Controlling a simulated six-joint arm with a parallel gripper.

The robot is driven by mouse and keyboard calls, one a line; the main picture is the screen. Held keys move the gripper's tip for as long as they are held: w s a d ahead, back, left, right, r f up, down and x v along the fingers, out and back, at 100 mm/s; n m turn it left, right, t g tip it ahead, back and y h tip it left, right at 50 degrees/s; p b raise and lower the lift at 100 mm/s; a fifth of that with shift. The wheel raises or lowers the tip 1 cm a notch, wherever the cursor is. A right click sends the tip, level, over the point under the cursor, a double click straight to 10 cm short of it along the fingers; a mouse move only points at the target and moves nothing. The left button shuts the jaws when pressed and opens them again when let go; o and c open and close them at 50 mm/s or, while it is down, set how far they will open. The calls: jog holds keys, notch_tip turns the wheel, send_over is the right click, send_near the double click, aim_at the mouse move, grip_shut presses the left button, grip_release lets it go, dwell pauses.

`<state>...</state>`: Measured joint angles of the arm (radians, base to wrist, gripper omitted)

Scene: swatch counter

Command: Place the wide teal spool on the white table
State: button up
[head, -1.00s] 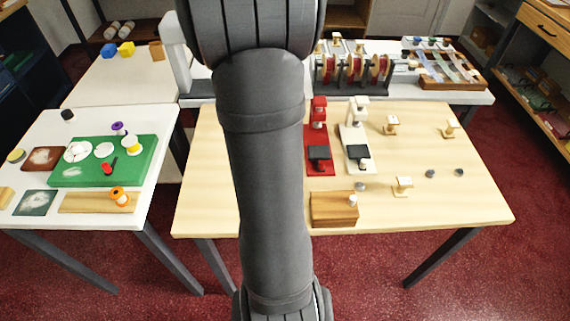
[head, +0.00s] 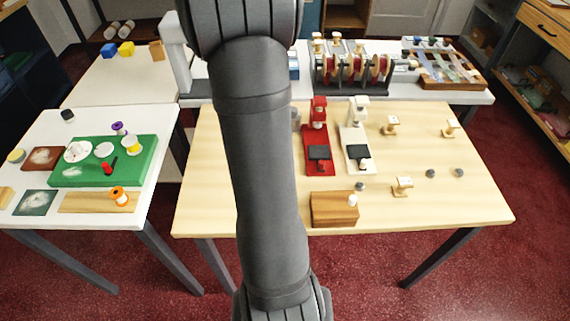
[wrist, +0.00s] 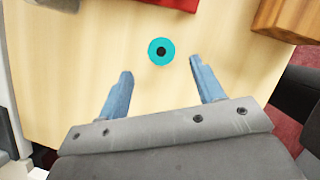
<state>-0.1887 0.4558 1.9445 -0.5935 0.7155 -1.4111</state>
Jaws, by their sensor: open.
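A teal spool (wrist: 155,59) with a dark centre hole stands on the pale wooden table in the wrist view, seen from above. My gripper (wrist: 160,72) is open, with one blue-grey finger on each side of the spool's near side. The spool lies just beyond the fingertips, roughly centred between them, and no contact shows. In the head view my arm hides both the spool and my gripper. The white table (head: 152,119) stands at the left in the head view, with a bare strip along its far edge.
The wooden table (head: 230,205) bears a red press (head: 317,140), a white press (head: 357,140) and a wooden block (head: 334,208). The white table holds a green mat (head: 140,165), an orange spool (head: 118,194) and other small items. A gap separates the two tables.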

jog(key=shift+x, duration=3.85)
jog(key=shift+s, duration=0.1)
jog(key=c, duration=1.1)
